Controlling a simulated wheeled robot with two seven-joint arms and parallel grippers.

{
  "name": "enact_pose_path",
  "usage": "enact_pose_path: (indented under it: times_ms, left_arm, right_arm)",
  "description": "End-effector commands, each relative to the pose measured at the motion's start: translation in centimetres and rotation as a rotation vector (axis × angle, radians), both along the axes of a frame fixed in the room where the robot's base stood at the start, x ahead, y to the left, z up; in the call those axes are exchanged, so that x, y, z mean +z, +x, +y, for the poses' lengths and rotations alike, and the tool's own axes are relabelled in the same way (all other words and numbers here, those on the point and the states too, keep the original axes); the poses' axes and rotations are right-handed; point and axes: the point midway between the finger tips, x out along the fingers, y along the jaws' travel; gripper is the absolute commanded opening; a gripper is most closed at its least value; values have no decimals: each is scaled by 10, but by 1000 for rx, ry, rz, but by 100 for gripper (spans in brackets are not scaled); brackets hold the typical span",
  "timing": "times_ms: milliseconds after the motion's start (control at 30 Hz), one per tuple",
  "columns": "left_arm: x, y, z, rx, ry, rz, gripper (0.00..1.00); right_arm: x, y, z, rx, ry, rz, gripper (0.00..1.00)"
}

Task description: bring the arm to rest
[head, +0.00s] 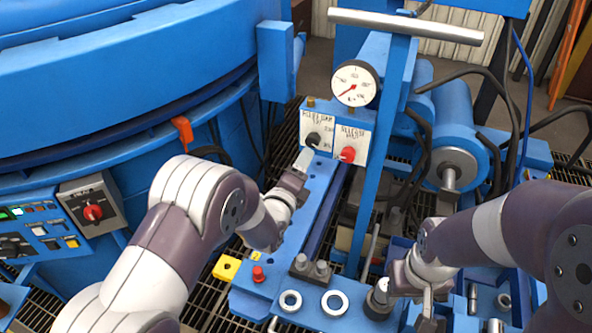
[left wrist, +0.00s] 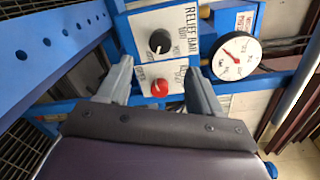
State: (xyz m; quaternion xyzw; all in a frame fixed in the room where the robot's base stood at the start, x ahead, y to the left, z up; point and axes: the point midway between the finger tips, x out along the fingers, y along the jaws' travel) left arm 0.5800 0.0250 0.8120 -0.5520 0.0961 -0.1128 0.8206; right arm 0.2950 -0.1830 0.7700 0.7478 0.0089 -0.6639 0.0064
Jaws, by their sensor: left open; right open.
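My left gripper (head: 302,162) is open, just in front of the blue panel with a black knob (head: 313,139) and a red knob (head: 347,154). In the left wrist view, its two fingers (left wrist: 160,82) stand apart, with the red knob (left wrist: 159,88) showing between them and the black knob (left wrist: 161,41) beyond. I see nothing held; whether a finger touches the panel I cannot tell. My right gripper (head: 430,300) is at the lower right, above the blue bench, pointing down. Its fingertips are partly hidden among the fittings.
A pressure gauge (head: 354,83) stands above the knobs. A blue post with a grey crossbar (head: 405,27) rises between my arms. Two metal rings (head: 334,303) and a yellow block (head: 227,268) lie at the bench front. The large blue furnace (head: 120,90) fills the left.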

Motion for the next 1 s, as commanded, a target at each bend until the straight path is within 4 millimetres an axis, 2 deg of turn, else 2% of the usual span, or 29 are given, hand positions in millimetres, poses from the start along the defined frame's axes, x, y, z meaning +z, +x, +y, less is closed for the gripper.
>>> enact_pose_path:
  times_ms: [100, 200, 667, 767, 833, 867, 900, 967, 1000]
  left_arm:
    - [2, -20, 6, 0, 0, 0, 65]
    - [2, -29, 9, 0, 0, -1, 65]
    - [1, -31, 10, 0, 0, -1, 65]
    - [-2, -32, 10, 2, -62, 33, 65]
    - [-25, -35, 10, 22, -195, 185, 65]
    - [-45, -43, 13, 48, -270, 306, 65]
    - [-70, -57, 17, 108, -387, 488, 65]
    - [-96, -84, 29, 265, -580, 757, 65]
    - [-106, -105, 41, 404, -703, 907, 65]
  right_arm:
    - [3, 0, 0, 0, 0, 0, 43]
    - [4, 0, 0, 0, 0, 0, 43]
    - [4, 0, 0, 0, 0, 0, 43]
    - [4, 0, 0, 0, 0, 0, 43]
    - [3, 0, 0, 0, 0, 0, 43]
    - [3, 0, 0, 0, 0, 0, 43]
    - [4, 0, 0, 0, 0, 0, 43]
    - [4, 0, 0, 0, 0, 0, 43]
    - [4, 0, 0, 0, 0, 0, 43]
